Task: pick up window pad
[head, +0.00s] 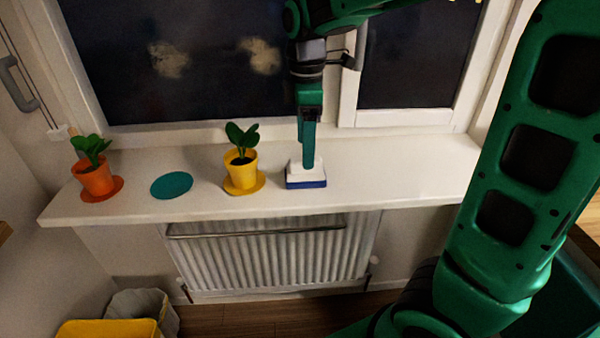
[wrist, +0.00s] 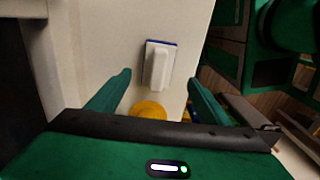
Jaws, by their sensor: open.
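The window pad (head: 306,182) is a white block with a handle on a blue base. It sits on the white windowsill (head: 400,166), right of the yellow plant pot. In the wrist view the pad (wrist: 160,65) lies with its raised white handle lined up between my fingers. My gripper (head: 308,166) points down at the pad in the head view, its fingers overlapping the handle there. In the wrist view my gripper (wrist: 160,78) is open, with one finger on each side. I cannot tell whether a finger touches the handle.
A yellow pot (head: 240,170) with a plant stands close left of the pad on a yellow saucer (head: 243,189). Farther left are an empty teal saucer (head: 171,185) and an orange potted plant (head: 95,179). The window (head: 200,60) rises behind; the sill right of the pad is clear.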

